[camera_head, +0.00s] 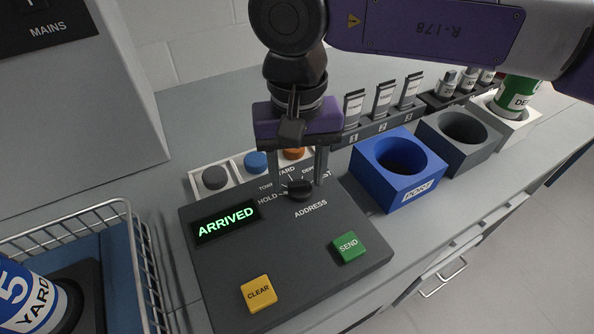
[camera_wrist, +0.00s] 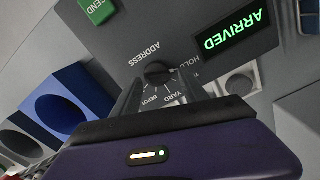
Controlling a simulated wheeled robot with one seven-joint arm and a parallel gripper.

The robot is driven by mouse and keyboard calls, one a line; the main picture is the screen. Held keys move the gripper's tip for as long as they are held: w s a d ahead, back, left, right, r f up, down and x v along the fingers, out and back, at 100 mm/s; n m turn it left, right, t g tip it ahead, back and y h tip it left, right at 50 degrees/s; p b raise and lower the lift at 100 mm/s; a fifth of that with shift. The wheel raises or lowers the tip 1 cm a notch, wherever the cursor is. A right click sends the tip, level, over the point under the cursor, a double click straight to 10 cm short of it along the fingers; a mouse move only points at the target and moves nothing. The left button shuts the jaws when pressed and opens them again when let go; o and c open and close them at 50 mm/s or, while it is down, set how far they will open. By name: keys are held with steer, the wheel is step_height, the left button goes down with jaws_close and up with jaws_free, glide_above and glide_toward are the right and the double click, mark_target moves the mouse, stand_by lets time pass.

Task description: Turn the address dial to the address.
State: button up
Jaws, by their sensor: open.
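The address dial (camera_head: 299,188) is a dark round knob on the grey control panel (camera_head: 225,270), with labels such as HOLD, YARD and DEPOT around it. In the wrist view the dial (camera_wrist: 157,73) shows a light pointer mark toward its HOLD side. My gripper (camera_head: 297,180) points down over the dial with its fingers apart, one on each side of it. I cannot tell whether the fingers touch the dial. The panel's display (camera_head: 227,221) reads ARRIVED in green.
A green SEND button (camera_head: 348,247) and a yellow CLEAR button (camera_head: 258,293) sit on the panel. A blue PORT holder (camera_head: 400,190) stands to the right. Grey, blue and orange knobs (camera_head: 255,162) lie behind. A wire basket (camera_head: 150,270) with a YARD canister is at left.

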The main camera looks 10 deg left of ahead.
mark_target(296, 182)
step_height(296, 182, up, 8)
steer(key=shift+f+p, duration=0.2)
steer(key=shift+p, duration=0.15)
stand_by(0.4)
